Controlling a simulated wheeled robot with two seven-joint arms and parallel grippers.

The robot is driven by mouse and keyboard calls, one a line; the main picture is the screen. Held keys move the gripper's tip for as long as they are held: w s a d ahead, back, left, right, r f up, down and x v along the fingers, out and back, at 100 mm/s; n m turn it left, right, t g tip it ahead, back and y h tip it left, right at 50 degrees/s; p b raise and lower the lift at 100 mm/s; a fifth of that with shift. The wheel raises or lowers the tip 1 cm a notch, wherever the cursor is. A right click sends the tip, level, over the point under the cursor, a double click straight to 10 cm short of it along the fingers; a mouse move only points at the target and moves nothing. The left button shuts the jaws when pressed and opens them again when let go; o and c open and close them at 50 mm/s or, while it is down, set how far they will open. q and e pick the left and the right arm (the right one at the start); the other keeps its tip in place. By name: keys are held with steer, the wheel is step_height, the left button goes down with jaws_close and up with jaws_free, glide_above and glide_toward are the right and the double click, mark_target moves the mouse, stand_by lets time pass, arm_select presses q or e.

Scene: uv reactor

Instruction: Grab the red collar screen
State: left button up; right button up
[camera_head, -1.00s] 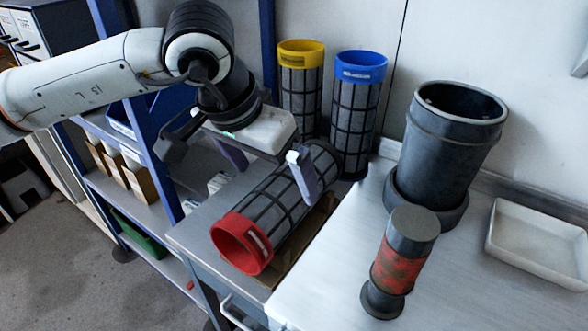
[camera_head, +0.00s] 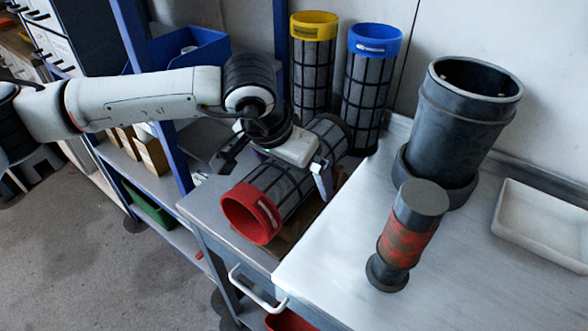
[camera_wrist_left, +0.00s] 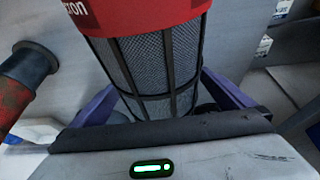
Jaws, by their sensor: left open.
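The red collar screen (camera_head: 256,212) lies on its side on the lower metal bench, its red collar toward the viewer. Its dark mesh body runs up and to the right beneath my left gripper. My left gripper (camera_head: 272,178) is open, with its fingers on either side of the mesh body. In the left wrist view, the screen's mesh body (camera_wrist_left: 155,75) fills the space between the two purple fingers, with the red collar beyond. Whether the fingers touch the mesh cannot be told. My right gripper is not in view.
A yellow-collar screen (camera_head: 312,75) and a blue-collar screen (camera_head: 370,85) stand upright behind. On the bench to the right are a dark cylindrical vessel (camera_head: 455,125), a black cylinder with a red band (camera_head: 405,240) and a white tray (camera_head: 545,225). A blue shelf post (camera_head: 150,100) stands left.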

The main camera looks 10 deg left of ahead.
arm_select(q)
steer(key=c, duration=1.3)
steer(key=shift+r, duration=0.15)
